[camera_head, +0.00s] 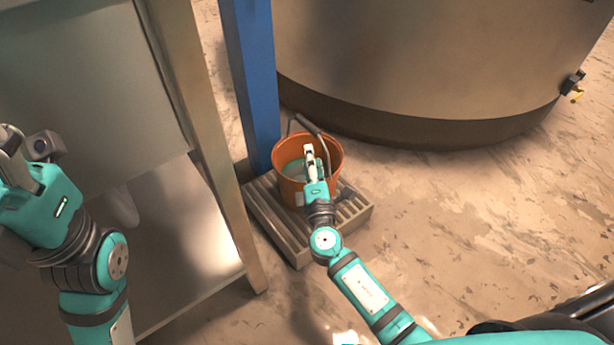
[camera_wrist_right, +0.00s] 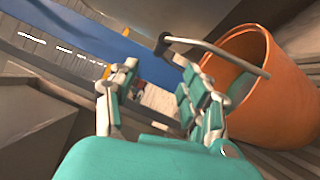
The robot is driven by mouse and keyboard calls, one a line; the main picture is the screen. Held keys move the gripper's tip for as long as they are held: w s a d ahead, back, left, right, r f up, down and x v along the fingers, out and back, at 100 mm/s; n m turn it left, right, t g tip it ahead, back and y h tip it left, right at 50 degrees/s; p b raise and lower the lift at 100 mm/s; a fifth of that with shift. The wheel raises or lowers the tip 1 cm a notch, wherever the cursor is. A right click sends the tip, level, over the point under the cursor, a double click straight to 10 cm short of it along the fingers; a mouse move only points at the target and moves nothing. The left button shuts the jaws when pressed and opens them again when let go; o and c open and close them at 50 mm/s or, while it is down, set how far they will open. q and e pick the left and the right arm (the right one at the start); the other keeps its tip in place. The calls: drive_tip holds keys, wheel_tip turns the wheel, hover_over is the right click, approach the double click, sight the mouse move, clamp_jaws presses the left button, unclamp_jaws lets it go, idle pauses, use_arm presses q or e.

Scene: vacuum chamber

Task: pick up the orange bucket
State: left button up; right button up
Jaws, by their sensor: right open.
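The orange bucket (camera_head: 290,190) stands upright beside the blue post. Its thin wire handle with a grey grip (camera_head: 306,125) is at the far side of its rim, and something greenish shows inside. In the right wrist view the bucket (camera_wrist_right: 284,90) fills the right side, and its handle (camera_wrist_right: 215,50) crosses just beyond the fingers. My right gripper (camera_head: 311,160) is over the bucket in the head view; in the wrist view its fingers (camera_wrist_right: 160,85) are apart with nothing between them. My left gripper (camera_head: 14,160) is at the far left edge, away from the bucket; its fingers are partly hidden.
The bucket rests on a slatted grey pallet (camera_head: 355,212). The blue post (camera_head: 252,80) rises close behind it. A metal table or cabinet (camera_head: 205,140) stands to the left. A large metal tank (camera_head: 420,70) is behind. The floor (camera_head: 480,220) to the right is clear.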

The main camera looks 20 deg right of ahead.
sight(307, 127)
drive_tip(key=w, duration=0.4)
drive_tip(key=w+d+b, duration=0.1)
drive_tip(key=w, duration=0.3)
drive_tip(key=w+d+r+b, duration=0.1)
drive_tip(key=w, duration=0.2)
drive_tip(key=shift+w+d, duration=0.15)
drive_tip(key=shift+w, duration=0.25)
clamp_jaws()
drive_tip(key=shift+w+r, duration=0.1)
drive_tip(key=shift+r, duration=0.4)
